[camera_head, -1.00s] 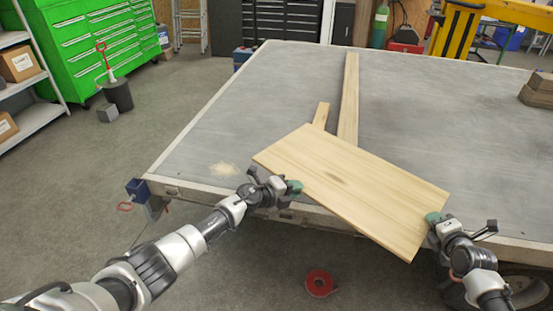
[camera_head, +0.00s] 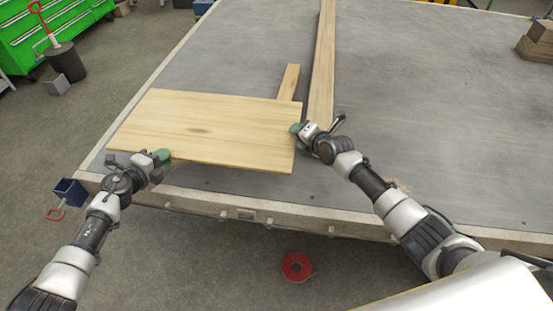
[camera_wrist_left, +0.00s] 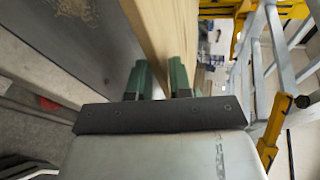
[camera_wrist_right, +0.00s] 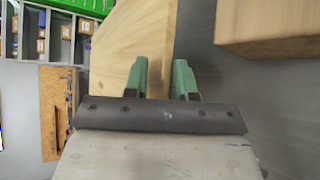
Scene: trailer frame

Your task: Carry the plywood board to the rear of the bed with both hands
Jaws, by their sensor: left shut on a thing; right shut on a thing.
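The pale plywood board (camera_head: 205,122) is over the near-left part of the grey trailer bed (camera_head: 420,130), about level. My left gripper (camera_head: 160,157) is shut on its near edge, towards the left. My right gripper (camera_head: 297,129) is shut on its right end. In the left wrist view the board (camera_wrist_left: 168,35) stands between the green fingertips (camera_wrist_left: 159,80). In the right wrist view the board (camera_wrist_right: 128,45) also runs in between the fingertips (camera_wrist_right: 161,80). I cannot tell how high the board is above the bed.
A long plank (camera_head: 323,60) and a short wood piece (camera_head: 289,80) lie on the bed just beyond the board. Wood blocks (camera_head: 537,42) sit at the far right. A blue fitting (camera_head: 70,192) is at the near-left corner. A red roll (camera_head: 297,267) lies on the floor.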

